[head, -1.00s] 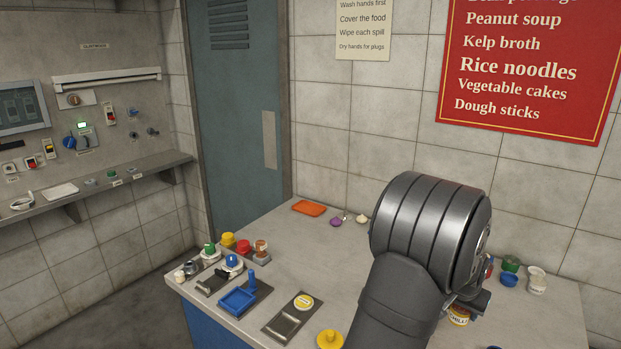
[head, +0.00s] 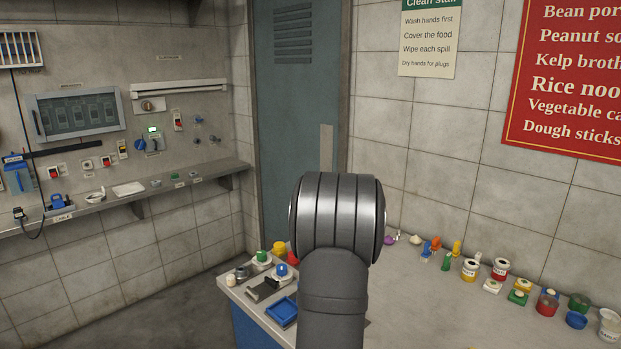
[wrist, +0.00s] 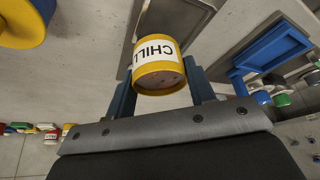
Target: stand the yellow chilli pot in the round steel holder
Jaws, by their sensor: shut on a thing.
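The yellow chilli pot (wrist: 160,66) is between the two fingers of my gripper (wrist: 158,75) in the wrist view. It has yellow bands and a white label reading CHILL, upside down in that view. The fingers are shut on its sides, and it appears held above the counter. In the head view my own arm hides the gripper and the pot. A small round grey steel piece (head: 242,272) stands at the counter's left end; I cannot tell whether it is the round steel holder.
A blue tray (head: 283,312) lies beside my arm, also in the wrist view (wrist: 272,50). Green-, blue-, yellow- and red-topped items cluster behind it. Several pots and coloured pieces, including a red pot (head: 501,268), line the right. A yellow-and-blue round thing (wrist: 22,22) is near the wrist camera.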

